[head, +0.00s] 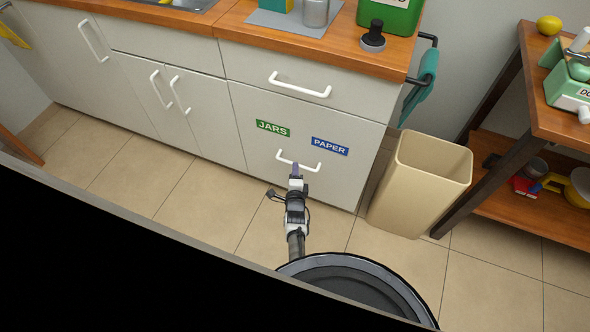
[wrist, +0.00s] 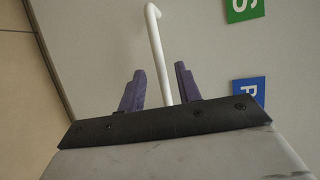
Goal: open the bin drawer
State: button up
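The bin drawer (head: 245,113) is the large pale lower front with a green JARS label (head: 273,128) and a blue PAPER label (head: 329,146). It looks closed. Its white bar handle (head: 318,168) is low on the front, and it shows in the wrist view (wrist: 158,45). My gripper (head: 295,168) is at the handle's middle. In the wrist view its two purple fingers (wrist: 158,83) stand apart, one on each side of the bar, with gaps visible. Whether the fingertips reach past the bar's depth is hard to tell.
An upper drawer with a white handle (head: 300,86) is above. A beige waste bin (head: 415,185) stands right of the cabinet, beside a wooden shelf (head: 555,125). The tiled floor (head: 200,200) before the drawer is clear apart from my arm.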

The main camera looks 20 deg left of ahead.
jog(key=shift+b+x, duration=1.4)
jog(key=shift+x, duration=0.85)
grip_shut()
